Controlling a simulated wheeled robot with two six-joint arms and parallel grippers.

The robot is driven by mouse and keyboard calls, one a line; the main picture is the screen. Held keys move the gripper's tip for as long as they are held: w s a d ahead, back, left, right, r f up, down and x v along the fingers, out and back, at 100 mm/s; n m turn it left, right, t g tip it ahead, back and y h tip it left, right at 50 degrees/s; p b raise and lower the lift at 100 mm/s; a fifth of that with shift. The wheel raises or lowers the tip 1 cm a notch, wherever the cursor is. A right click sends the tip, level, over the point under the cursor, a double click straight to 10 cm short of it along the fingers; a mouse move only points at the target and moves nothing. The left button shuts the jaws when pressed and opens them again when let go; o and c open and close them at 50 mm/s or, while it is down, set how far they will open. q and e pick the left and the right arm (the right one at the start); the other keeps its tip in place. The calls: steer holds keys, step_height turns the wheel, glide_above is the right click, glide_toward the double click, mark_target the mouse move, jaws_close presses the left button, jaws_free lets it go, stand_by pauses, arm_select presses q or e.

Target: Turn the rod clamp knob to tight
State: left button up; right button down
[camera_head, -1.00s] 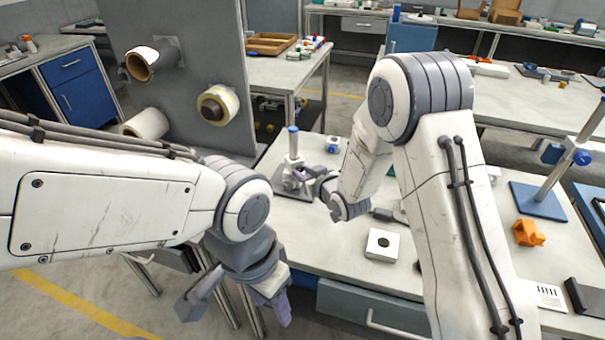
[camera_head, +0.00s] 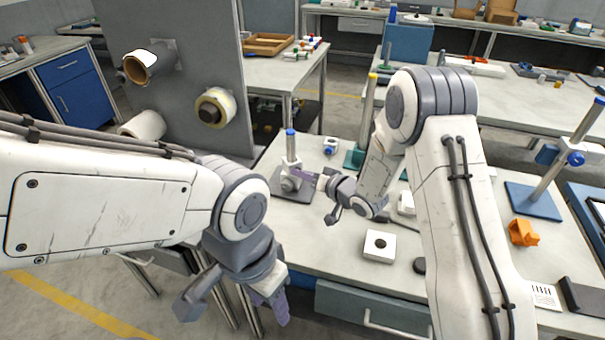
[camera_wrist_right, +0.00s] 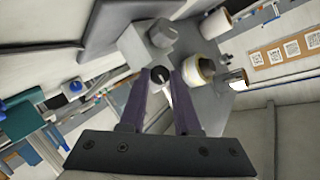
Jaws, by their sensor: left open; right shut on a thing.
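The rod clamp stand (camera_head: 291,147) is a grey upright rod with a blue cap on a grey base, near the back left corner of the bench. My right gripper (camera_head: 300,174) reaches its clamp from the right. In the right wrist view, the purple fingers of the gripper (camera_wrist_right: 160,84) are shut on a small dark round knob (camera_wrist_right: 159,75) with a white mark. The grey clamp body (camera_wrist_right: 137,47) is just beyond it. The knob is mostly hidden in the head view. My left gripper (camera_head: 232,303) is open and empty, low in front of the bench's left edge.
A stand with a yellow-capped rod (camera_head: 369,101) and a blue-based stand (camera_head: 536,200) are farther right. A white block with a hole (camera_head: 379,246) and an orange part (camera_head: 523,232) lie on the bench (camera_head: 310,245). A grey panel with reels (camera_head: 214,107) stands behind left.

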stand_by(0.4)
steer(key=c, duration=0.6)
jaws_free()
steer(key=shift+d, duration=0.1)
steer(key=v, duration=1)
steer(key=shift+s+b, duration=0.15)
steer(key=shift+b, duration=0.25)
steer(key=shift+r, duration=0.1)
